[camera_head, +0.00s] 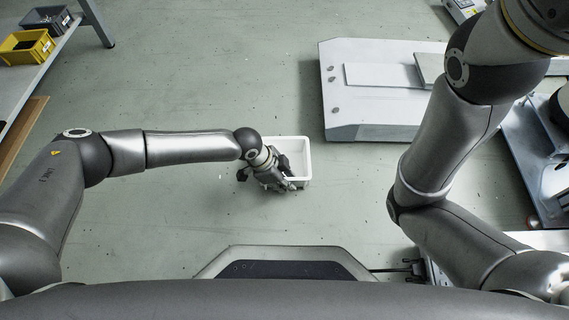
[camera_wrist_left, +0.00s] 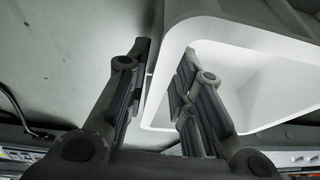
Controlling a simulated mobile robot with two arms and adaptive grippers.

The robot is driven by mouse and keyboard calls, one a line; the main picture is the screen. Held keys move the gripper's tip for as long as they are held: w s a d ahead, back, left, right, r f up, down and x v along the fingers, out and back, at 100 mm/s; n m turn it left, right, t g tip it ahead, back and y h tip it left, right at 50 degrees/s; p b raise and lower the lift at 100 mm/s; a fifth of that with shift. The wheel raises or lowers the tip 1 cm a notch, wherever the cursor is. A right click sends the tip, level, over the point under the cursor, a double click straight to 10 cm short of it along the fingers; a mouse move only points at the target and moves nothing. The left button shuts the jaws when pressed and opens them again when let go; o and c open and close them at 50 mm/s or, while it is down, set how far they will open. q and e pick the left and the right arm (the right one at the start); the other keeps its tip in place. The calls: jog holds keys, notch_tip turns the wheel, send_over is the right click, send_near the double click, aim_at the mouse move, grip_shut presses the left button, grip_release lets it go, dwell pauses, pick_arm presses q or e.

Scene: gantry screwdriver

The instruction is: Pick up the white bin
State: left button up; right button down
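The white bin (camera_head: 307,163) sits on the grey floor near the middle of the head view, open side up. My left gripper (camera_head: 279,180) is at its near left side and covers part of its rim and wall. In the left wrist view, the bin (camera_wrist_left: 250,38) fills the right half and looks empty in the part that shows. The left gripper's fingers (camera_wrist_left: 160,88) are apart, with one finger outside the bin and the other over its inside, the wall edge between them. Contact with the wall is unclear. My right gripper is out of view; only its arm shows.
A pale metal platform (camera_head: 365,117) lies right of the bin. A shelf at upper left holds a yellow bin (camera_head: 27,46) and a grey bin (camera_head: 47,18). A wooden board (camera_head: 22,135) is at the left edge. The floor left of the bin is clear.

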pick_arm(q)
grip_shut()
jog(key=shift+r, duration=0.1)
